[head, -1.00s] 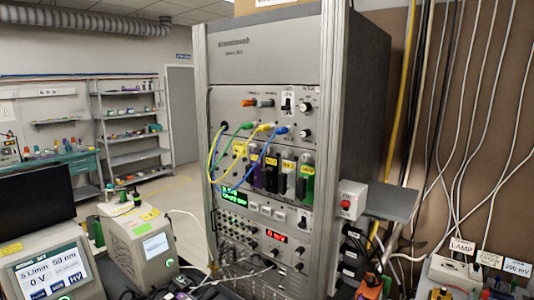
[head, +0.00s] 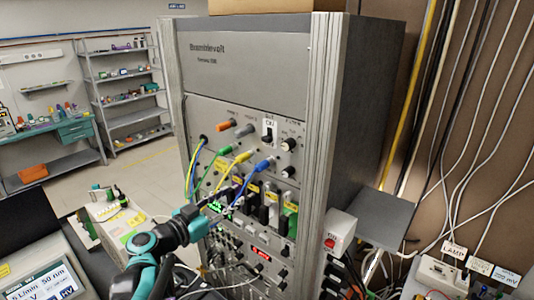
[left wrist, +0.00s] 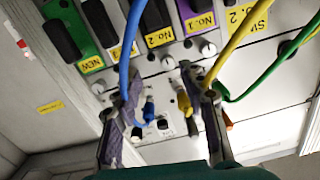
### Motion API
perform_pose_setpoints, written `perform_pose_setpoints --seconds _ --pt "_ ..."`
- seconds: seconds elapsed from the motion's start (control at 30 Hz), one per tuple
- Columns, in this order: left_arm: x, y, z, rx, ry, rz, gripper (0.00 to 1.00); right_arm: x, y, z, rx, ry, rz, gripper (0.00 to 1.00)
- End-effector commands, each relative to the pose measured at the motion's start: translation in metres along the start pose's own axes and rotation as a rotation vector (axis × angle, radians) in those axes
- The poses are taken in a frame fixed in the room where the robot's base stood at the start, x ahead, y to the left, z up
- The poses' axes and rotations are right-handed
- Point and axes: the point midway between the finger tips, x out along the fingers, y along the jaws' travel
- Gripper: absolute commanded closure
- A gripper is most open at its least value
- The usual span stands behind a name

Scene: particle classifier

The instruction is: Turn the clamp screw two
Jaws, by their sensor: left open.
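My left gripper (head: 222,197) reaches in from the lower left, in front of the tall instrument rack. In the left wrist view the left gripper (left wrist: 160,90) is open, its two fingers apart with nothing clearly between their tips. Beyond the fingertips is a row of small silver screws. The screw near the yellow No. 2 label (left wrist: 160,38) is a silver knob (left wrist: 168,62) that lies between the fingers' directions, apart from both. Another silver screw (left wrist: 207,48) sits by the No. 1 label (left wrist: 200,22). No right gripper shows.
A blue cable (left wrist: 125,60) runs by the left finger; yellow (left wrist: 228,45) and green (left wrist: 275,70) cables run by the right one. In the head view the rack (head: 250,70) carries cables plugged into its front. A red-button box (head: 337,232) is on its right side.

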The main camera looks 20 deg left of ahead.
Motion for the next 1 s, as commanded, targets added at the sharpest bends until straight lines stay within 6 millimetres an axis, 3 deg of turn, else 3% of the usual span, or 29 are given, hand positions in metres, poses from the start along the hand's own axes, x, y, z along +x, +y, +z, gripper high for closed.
perform_pose_setpoints --seconds 0.03,0.17,0.6,0.93,0.97,1.0 --pt "-0.002 -0.009 -0.008 0.014 0.019 -0.014 0.58 -0.004 0.000 -0.003 0.000 0.000 0.000 1.00" --pt "0.006 -0.013 -0.011 0.028 0.037 -0.021 0.58 -0.004 0.000 -0.002 0.000 0.000 0.000 1.00" --pt "0.070 -0.013 -0.012 0.026 0.035 -0.019 0.58 -0.006 0.000 -0.004 0.000 0.000 0.000 1.00" --pt "0.075 -0.014 -0.012 0.025 0.035 -0.021 0.58 -0.007 0.000 -0.004 0.000 0.000 0.000 1.00" --pt "0.075 -0.014 -0.012 0.025 0.035 -0.021 0.61 -0.007 0.000 -0.004 0.000 0.000 0.000 1.00" --pt "0.075 -0.014 -0.012 0.025 0.035 -0.021 0.71 -0.007 0.000 -0.004 0.000 0.000 0.000 1.00"
